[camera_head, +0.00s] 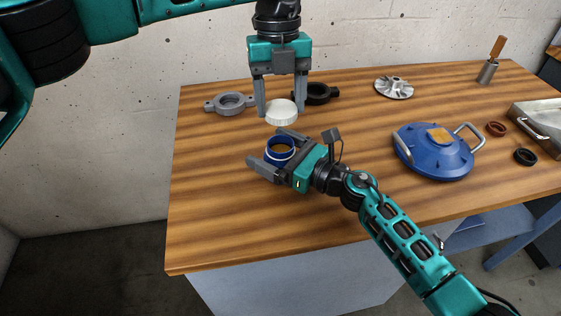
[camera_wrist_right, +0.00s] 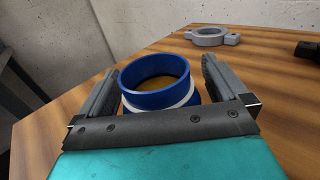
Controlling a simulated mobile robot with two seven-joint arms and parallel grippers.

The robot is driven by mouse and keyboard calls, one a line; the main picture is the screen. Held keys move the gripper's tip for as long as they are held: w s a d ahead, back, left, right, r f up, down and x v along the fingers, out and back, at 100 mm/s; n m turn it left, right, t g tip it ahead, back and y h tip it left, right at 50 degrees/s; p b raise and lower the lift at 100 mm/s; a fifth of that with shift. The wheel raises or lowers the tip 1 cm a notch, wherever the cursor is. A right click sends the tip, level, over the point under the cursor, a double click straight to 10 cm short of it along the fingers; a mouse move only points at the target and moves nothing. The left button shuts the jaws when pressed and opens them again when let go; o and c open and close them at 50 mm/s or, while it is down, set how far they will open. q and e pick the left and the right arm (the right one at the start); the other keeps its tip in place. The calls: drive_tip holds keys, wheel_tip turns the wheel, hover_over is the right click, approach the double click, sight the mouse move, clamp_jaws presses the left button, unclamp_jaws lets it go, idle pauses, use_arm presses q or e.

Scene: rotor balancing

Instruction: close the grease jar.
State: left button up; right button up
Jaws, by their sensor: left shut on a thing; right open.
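The grease jar (camera_head: 281,147) is a blue open-topped jar with a white band and brown grease inside. It stands on the table. My right gripper (camera_head: 265,147) is open, with its fingers on either side of the jar. In the right wrist view the jar (camera_wrist_right: 157,84) sits between the two fingers, with a gap visible at its left side. The white lid (camera_head: 281,112) is held in my left gripper (camera_head: 281,110), which points down from above and is shut on it. The lid is above and behind the jar, apart from it.
A grey ring clamp (camera_head: 229,104) and a black one (camera_head: 318,94) lie at the back. The table's front left is clear.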

drive_tip(key=shift+c, duration=0.3)
drive_tip(key=c, duration=1.4)
use_arm(q)
drive_tip(key=shift+f, duration=2.5)
